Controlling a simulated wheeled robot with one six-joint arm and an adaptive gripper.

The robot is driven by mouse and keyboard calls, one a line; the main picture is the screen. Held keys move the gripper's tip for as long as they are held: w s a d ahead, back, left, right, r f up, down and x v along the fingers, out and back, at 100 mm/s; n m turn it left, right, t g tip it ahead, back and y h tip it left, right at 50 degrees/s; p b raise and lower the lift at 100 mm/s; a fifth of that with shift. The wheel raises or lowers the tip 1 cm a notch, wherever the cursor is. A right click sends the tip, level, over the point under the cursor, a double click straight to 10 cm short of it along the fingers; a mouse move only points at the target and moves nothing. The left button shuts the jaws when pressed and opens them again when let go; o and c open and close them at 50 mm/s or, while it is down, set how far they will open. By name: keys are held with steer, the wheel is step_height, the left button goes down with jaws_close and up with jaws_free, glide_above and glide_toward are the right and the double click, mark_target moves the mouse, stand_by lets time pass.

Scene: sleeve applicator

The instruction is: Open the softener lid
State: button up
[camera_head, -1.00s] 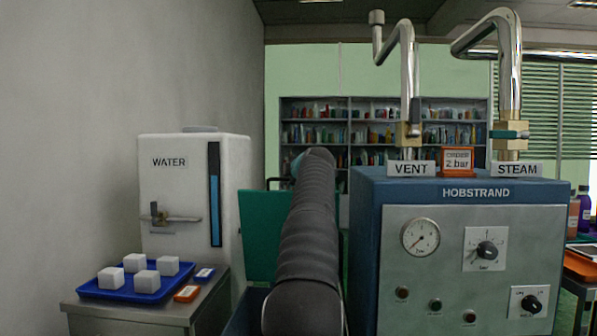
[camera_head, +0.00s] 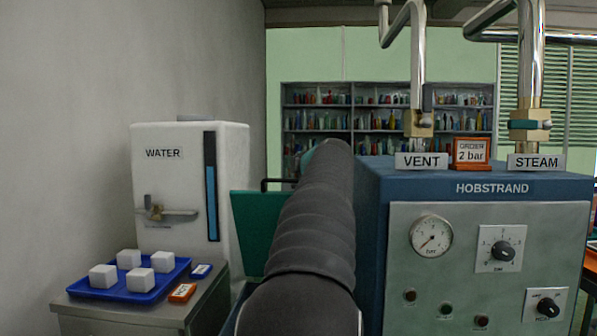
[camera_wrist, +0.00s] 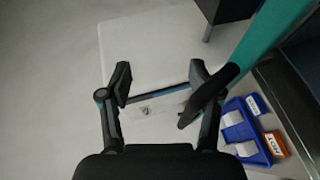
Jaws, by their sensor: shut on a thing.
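The green softener lid (camera_head: 258,232) stands raised, close to upright, between the water tank and the blue machine. My arm hides its right part, and my gripper is hidden in the head view. A black bar handle (camera_head: 272,182) shows at the lid's top edge. In the wrist view the lid is a slanting teal panel (camera_wrist: 268,35) at upper right, with the dark handle (camera_wrist: 207,93) by the right finger. My gripper (camera_wrist: 160,82) is at the handle and shut on it, though its fingers look well apart.
A white water tank (camera_head: 170,228) stands at left. Before it, a grey cabinet (camera_head: 120,316) carries a blue tray (camera_head: 108,294) of white cubes and an orange tag (camera_head: 182,292). The blue Hobstrand machine (camera_head: 380,190) stands close right of my arm.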

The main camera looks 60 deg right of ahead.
steer(key=s+a+r, duration=0.2)
steer(key=shift+a+r, duration=0.25)
steer(key=shift+r, duration=0.05)
steer(key=shift+s+a+r+t, duration=0.3)
steer(key=shift+s+a+r, duration=0.3)
steer(key=shift+s, duration=0.2)
steer(key=shift+s+a+r+h, duration=0.15)
steer(key=shift+s+r+h, duration=0.1)
steer(key=shift+r+h, duration=0.05)
steer(key=a+r, duration=0.3)
steer(key=a, duration=0.4)
steer(key=s+d+f, duration=0.1)
steer(key=d+f, duration=0.1)
steer(key=d, duration=0.6)
steer(key=a+r, duration=0.4)
steer(key=a, duration=0.3)
steer(key=s+d+f, duration=0.2)
steer(key=d, duration=0.3)
steer(key=s+a+r, duration=0.4)
steer(key=r, duration=0.3)
steer(key=shift+s+a+r, duration=0.25)
steer(key=shift+a+r, duration=0.1)
